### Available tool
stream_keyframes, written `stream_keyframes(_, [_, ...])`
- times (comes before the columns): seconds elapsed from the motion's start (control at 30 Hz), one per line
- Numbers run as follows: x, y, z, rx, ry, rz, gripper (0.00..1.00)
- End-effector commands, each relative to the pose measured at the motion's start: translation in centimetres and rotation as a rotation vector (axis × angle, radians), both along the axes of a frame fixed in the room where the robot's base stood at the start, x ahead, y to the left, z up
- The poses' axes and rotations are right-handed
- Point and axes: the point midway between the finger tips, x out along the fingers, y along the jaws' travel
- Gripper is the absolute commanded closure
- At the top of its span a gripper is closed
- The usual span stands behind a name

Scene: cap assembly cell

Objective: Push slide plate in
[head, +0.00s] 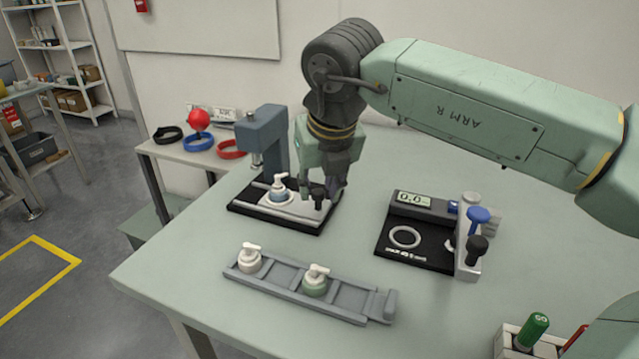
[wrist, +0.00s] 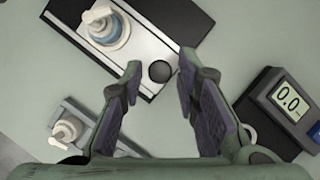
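The slide plate (head: 292,209) is a pale flat plate on the black base of the press (head: 263,140). It also shows in the wrist view (wrist: 150,42). A white pump-top bottle with a blue collar (head: 278,188) stands upright on it, beside the press column; it also shows in the wrist view (wrist: 106,28). A dark round knob (wrist: 160,71) is at the plate's near right end. My gripper (head: 328,190) is over that end. In the wrist view my gripper (wrist: 160,76) is open, with the knob appearing between its fingertips and a gap on each side.
A grey rail (head: 285,281) with two pump-top bottles lies at the table's front. A black tester (head: 415,240) with a display and coloured knobs stands to the right. Pens in a holder (head: 512,343) are at the lower right. Table between is clear.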

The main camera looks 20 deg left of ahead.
Motion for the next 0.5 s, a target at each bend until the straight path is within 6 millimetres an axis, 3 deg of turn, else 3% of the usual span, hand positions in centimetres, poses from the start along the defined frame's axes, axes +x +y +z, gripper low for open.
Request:
stream_keyframes(0.37, [0.0, 0.0, 0.03, 0.0, 0.0, 0.0, 0.98])
stream_keyframes(0.5, [0.0, -0.01, 0.03, 0.0, 0.0, 0.0, 1.0])
